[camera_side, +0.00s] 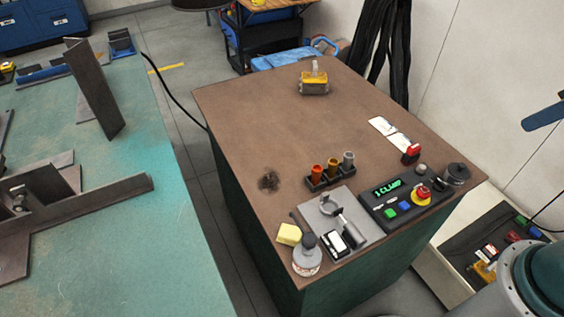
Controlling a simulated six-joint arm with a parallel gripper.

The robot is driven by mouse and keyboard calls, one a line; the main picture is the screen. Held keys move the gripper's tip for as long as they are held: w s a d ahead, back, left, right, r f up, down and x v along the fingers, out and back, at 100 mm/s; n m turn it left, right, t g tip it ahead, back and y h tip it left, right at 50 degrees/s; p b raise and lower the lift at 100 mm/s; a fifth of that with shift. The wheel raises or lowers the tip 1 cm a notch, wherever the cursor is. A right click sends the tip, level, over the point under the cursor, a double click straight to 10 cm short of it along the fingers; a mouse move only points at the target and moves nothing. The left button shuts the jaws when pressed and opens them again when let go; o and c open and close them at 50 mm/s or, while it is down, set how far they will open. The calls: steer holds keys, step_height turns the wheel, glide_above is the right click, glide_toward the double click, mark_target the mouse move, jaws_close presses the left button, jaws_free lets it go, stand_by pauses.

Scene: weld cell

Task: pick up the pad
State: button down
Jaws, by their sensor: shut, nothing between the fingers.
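A small yellow block that looks like the pad (289,234) lies near the front left corner of the brown-topped bench (240,110). It sits just behind and left of a small bottle (307,262) with a dark cap, and left of a grey plate (352,238). Nothing is seen holding it. My gripper is not visible in this view; only a grey and teal part of my arm shows at the lower right.
A control box (410,200) with lit display and buttons stands right of the plate. A rack (331,178) of coloured cylinders is behind it. A yellow handled object (314,85) stands at the back. The bench's middle is mostly clear. A green table (140,230) stands left.

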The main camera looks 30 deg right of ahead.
steer(key=c, duration=0.6)
jaws_free()
steer(key=shift+c, duration=0.2)
